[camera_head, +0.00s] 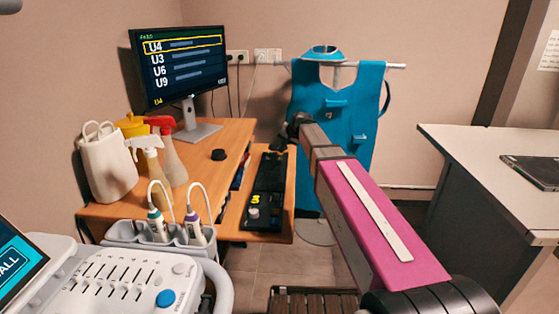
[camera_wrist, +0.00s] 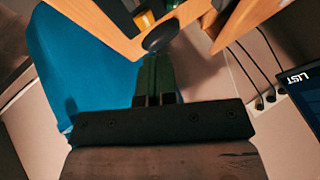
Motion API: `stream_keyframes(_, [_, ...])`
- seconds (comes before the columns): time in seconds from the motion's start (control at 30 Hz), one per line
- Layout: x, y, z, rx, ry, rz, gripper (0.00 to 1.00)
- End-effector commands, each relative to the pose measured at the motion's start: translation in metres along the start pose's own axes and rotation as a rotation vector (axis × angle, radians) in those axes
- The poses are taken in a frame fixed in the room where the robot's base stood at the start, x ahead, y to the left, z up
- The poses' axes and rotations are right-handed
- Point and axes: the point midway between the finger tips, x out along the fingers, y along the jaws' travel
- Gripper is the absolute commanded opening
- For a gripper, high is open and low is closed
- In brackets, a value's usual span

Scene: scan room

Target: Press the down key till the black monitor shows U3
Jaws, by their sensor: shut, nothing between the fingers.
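The black monitor (camera_head: 180,65) stands on the desk at the left in the head view. Its list reads U4, U3, U6, U9; a yellow frame surrounds U4, and U4 also shows at the bottom. A corner of the monitor, reading LIST, shows in the wrist view (camera_wrist: 300,90). A black control panel (camera_head: 270,172) with yellow markings and a pale knob lies on the lower shelf. I cannot make out the down key. My gripper (camera_head: 282,146) is shut and empty near the panel's far end. In the wrist view its fingers (camera_wrist: 155,72) point toward a dark round shape.
Spray bottles (camera_head: 168,150), a white bag (camera_head: 106,165) and a black puck (camera_head: 218,155) stand on the desk (camera_head: 225,135). A blue apron (camera_head: 345,110) hangs behind my arm. A white console with probes is at front left, and a white table (camera_head: 480,170) at right.

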Motion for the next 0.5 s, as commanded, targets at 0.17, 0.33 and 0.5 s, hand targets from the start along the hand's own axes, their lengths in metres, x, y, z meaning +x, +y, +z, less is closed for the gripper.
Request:
stream_keyframes(0.17, [-0.002, -0.028, -0.021, 0.014, 0.031, -0.040, 0.00])
stream_keyframes(0.33, [-0.003, -0.034, -0.025, 0.020, 0.038, -0.050, 0.00])
stream_keyframes(0.5, [-0.003, -0.033, -0.025, 0.020, 0.038, -0.050, 0.00])
